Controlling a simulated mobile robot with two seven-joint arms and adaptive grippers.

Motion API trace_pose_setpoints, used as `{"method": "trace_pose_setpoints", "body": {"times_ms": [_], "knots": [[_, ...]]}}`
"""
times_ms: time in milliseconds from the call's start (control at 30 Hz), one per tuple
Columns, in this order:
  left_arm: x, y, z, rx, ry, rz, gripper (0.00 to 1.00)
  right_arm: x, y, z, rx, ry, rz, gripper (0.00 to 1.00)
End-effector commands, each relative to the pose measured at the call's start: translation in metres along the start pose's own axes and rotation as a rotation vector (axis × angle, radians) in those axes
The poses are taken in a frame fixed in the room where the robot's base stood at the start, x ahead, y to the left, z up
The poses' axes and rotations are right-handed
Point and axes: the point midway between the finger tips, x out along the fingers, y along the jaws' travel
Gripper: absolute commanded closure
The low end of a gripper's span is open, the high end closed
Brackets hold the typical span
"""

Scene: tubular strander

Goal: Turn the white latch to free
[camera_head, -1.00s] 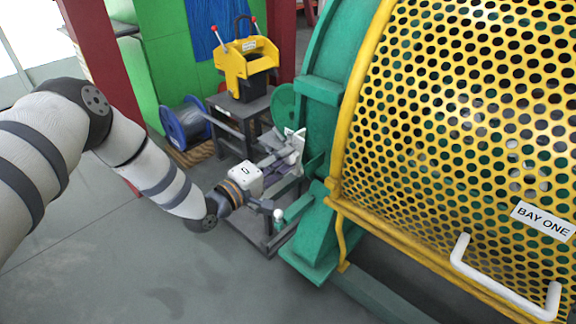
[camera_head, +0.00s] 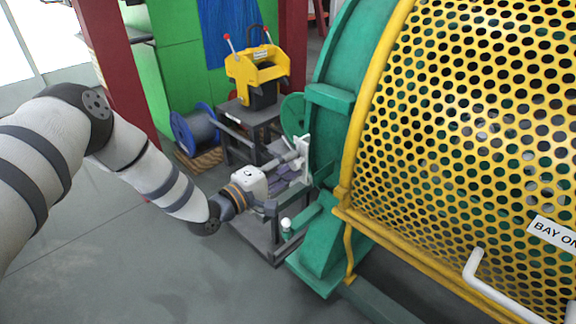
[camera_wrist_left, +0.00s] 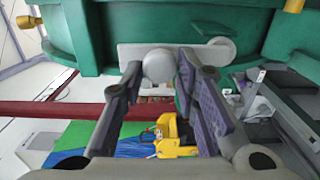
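The white latch (camera_head: 304,147) is a pale flat plate on the green end frame of the drum machine. In the left wrist view the latch plate (camera_wrist_left: 130,54) lies level across the top, with a round knob near its middle and a second round boss to the right. My left gripper (camera_wrist_left: 160,68) has its two fingers apart, one on each side of the knob. A narrow gap seems to show beside the knob; contact cannot be told. In the head view my left gripper (camera_head: 288,171) is beside the latch, its fingers partly hiding it. My right gripper is not in view.
The yellow perforated guard (camera_head: 460,140) with a white handle (camera_head: 500,292) fills the right. A yellow device (camera_head: 258,72) on a dark stand and a blue spool (camera_head: 195,130) stand behind. Floor at the lower left is clear.

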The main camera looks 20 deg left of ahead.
Motion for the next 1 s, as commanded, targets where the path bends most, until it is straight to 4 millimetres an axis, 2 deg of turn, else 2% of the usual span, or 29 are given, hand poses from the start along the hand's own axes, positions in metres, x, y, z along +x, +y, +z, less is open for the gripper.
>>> {"method": "trace_pose_setpoints", "body": {"times_ms": [367, 467, 700, 800, 1000], "knots": [[-0.004, 0.000, 0.000, 0.003, 0.000, -0.001, 0.57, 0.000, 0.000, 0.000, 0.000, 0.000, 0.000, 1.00], [-0.022, 0.000, -0.001, 0.001, 0.001, -0.002, 0.57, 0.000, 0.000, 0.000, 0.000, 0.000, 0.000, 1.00], [-0.087, 0.000, -0.001, 0.001, 0.003, -0.001, 0.57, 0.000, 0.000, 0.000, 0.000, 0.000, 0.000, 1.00], [-0.106, 0.000, -0.001, 0.001, 0.003, -0.001, 0.57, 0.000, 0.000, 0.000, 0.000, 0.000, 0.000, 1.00], [-0.121, 0.000, 0.000, 0.003, 0.000, 0.001, 0.57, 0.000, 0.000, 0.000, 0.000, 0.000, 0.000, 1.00]]}}
